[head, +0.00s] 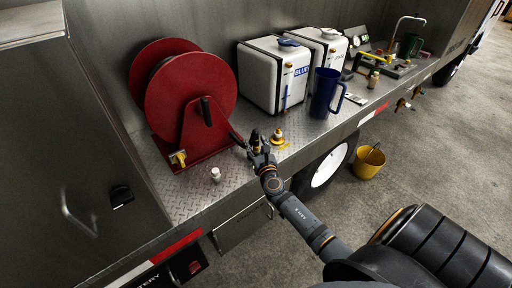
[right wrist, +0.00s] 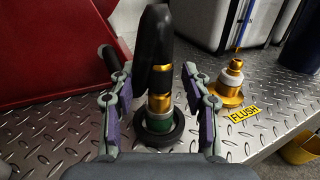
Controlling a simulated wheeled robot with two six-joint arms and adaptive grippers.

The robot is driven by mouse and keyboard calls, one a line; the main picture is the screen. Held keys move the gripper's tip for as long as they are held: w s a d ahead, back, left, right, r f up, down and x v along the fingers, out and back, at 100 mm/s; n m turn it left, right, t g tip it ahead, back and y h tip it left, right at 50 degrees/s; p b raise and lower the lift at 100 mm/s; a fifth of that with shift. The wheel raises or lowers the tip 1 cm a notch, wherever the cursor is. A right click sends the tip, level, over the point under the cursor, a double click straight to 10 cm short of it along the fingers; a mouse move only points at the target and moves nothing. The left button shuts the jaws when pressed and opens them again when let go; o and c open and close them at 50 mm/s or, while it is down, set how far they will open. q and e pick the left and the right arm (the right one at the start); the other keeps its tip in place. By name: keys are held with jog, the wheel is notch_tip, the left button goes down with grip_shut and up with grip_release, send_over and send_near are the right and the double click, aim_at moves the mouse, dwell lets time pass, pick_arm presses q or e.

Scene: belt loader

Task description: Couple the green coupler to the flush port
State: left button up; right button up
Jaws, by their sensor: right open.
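The green coupler (right wrist: 159,124) stands upright in the right wrist view, with a black upper part, gold fittings, a green band and a black ring at its foot. My right gripper (right wrist: 155,88) is open, with one finger on each side of the coupler; I cannot tell whether they touch it. In the head view my right gripper (head: 258,150) is at the deck's front edge and mostly hides the coupler. The flush port (right wrist: 232,80), gold and white, stands to the right of the gripper beside a yellow FLUSH label (right wrist: 244,114). The flush port also shows in the head view (head: 278,137). My left gripper is not in view.
A red hose reel (head: 190,95) stands left of the gripper. A small white object (head: 215,174) is on the deck near the front. White tanks (head: 272,75) and a blue pitcher (head: 325,92) stand to the right. A yellow bucket (head: 369,162) is on the ground.

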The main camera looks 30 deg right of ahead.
jog(key=shift+w+d, duration=0.1)
jog(key=shift+w, duration=0.2)
jog(key=shift+s, duration=0.15)
jog(key=shift+c, duration=1.2)
grip_shut()
jog(key=shift+r, duration=0.1)
